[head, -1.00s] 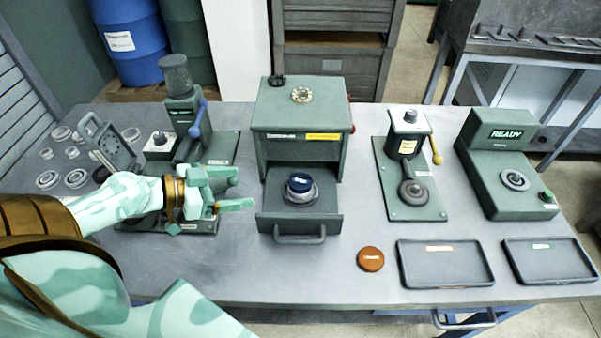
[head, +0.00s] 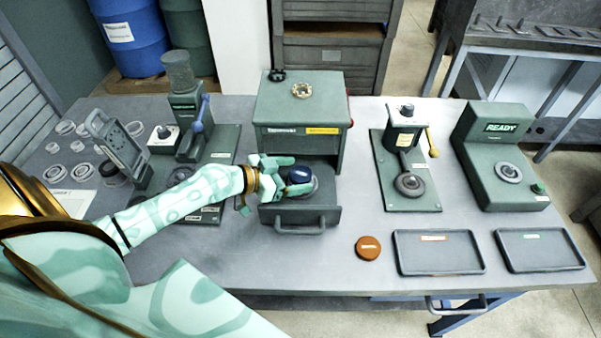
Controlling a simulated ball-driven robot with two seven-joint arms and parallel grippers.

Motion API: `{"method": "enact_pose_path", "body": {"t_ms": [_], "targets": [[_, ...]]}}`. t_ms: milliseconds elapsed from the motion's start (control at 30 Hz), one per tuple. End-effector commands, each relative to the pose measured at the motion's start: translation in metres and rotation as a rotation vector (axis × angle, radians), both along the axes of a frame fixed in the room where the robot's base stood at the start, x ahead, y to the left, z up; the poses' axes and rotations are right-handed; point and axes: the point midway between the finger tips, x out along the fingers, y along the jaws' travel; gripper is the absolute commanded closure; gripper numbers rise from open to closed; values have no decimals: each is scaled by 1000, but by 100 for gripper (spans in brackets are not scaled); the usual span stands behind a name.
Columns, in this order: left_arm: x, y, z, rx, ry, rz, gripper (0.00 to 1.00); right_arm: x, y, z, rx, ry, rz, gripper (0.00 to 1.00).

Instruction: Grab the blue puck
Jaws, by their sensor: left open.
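The blue puck (head: 300,174) sits on a round metal seat in the pulled-out drawer (head: 301,218) of the green box machine in the middle of the table. My left gripper (head: 293,177) reaches in from the left, with its fingers at the puck's level. The jaws are open, and the fingers partly cover the puck's left side. I cannot tell whether they touch it. My right gripper is not in view.
An orange puck (head: 368,247) lies on the table right of the drawer. Two shallow trays (head: 440,271) lie at the front right. A machine with a yellow-knobbed lever (head: 410,160) and the READY machine (head: 497,165) stand behind them. Metal rings (head: 55,173) lie at the left.

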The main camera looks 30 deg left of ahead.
Motion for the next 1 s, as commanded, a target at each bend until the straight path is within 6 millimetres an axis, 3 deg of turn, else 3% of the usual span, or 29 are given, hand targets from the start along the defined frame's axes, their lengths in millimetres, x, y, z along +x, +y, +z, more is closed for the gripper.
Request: {"method": "enact_pose_path", "body": {"t_ms": [233,400,500,767,1000], "targets": [[2,-1,-2,1,0,0,22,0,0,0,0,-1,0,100],[2,-1,-2,0,1,0,69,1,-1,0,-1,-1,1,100],[2,-1,-1,0,0,0,77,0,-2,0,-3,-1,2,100],[2,-1,2,2,-1,-1,77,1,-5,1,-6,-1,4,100],[2,-1,34,3,-5,-2,77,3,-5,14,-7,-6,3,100]]}}
